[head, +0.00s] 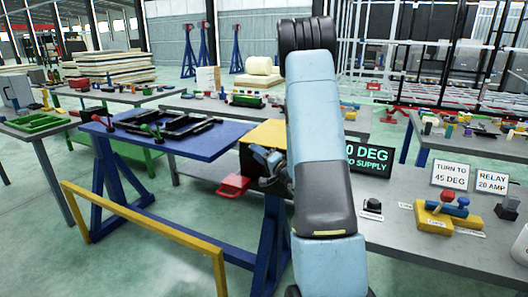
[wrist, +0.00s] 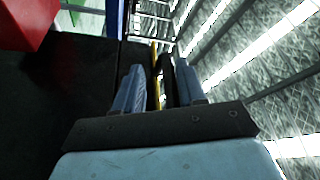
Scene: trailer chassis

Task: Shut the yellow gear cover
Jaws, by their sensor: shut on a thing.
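The yellow gear cover (head: 264,134) shows in the head view as a yellow panel above a dark front, partly hidden behind my arm. My gripper (head: 268,162) is at its front, just below the yellow panel. In the wrist view, the two blue-grey fingers of my gripper (wrist: 159,68) stand on either side of a thin yellow edge and a dark strip. The gripper is shut on this part of the cover. The exact contact is hard to make out, and the hinge is hidden.
A blue table (head: 190,143) with black frame parts is to the left. A yellow rail (head: 140,225) stands before it. A red object (head: 234,185) sits low beside the cover. A grey bench (head: 400,235) with signs and a yellow block (head: 440,215) is to the right.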

